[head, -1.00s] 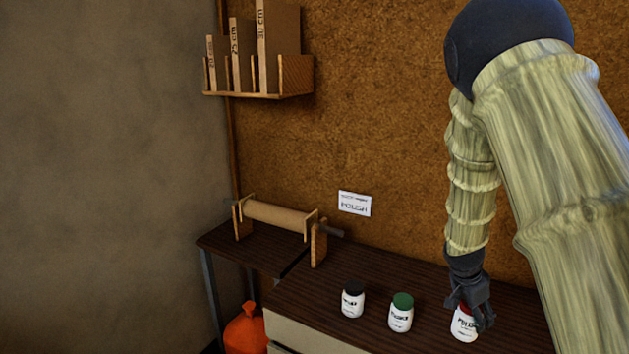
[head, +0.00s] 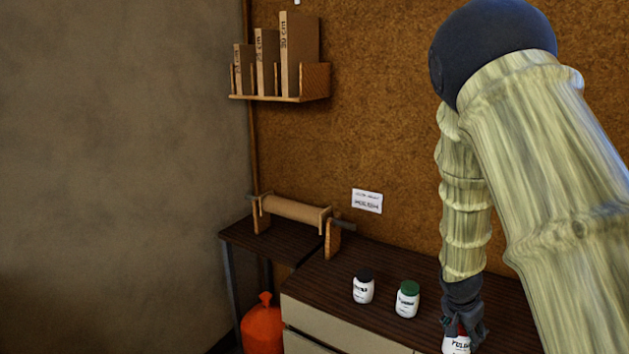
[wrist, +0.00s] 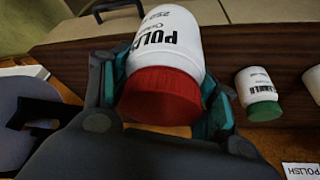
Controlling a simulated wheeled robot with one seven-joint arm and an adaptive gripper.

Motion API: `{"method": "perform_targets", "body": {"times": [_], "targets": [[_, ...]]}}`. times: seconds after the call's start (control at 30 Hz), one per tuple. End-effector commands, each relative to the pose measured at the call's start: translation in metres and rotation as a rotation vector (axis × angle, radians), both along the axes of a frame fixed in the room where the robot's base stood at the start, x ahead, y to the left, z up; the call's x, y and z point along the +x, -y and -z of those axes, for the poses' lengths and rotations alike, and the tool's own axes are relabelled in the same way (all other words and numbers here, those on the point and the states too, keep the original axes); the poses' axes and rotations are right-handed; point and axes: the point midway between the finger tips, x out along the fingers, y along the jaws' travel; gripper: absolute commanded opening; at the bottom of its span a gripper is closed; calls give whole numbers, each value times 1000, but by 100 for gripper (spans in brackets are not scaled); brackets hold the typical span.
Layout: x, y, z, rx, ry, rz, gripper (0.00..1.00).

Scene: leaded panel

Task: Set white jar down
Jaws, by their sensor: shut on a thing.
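A white jar (head: 457,345) with a red lid and a label that seems to read POLISH is in my gripper (head: 463,322), at the bottom edge of the head view. The wrist view shows the white jar (wrist: 172,42) large, with its red lid towards the camera and dark fingers on both sides of it. My gripper is shut on it. I cannot tell whether its base touches the dark wooden counter (head: 345,258); its bottom is cut off in the head view.
A green-lidded jar (head: 407,300) and a black-lidded jar (head: 364,287) stand on the counter left of my gripper. Behind are a paper roll on a wooden stand (head: 292,209) and a wall label (head: 367,200).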

Motion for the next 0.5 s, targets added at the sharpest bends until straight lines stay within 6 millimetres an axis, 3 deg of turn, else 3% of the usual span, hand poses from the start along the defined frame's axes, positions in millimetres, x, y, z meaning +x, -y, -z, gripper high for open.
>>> {"method": "perform_targets", "body": {"times": [0.5], "targets": [[-21,-147,35,6,2,-733,25]]}}
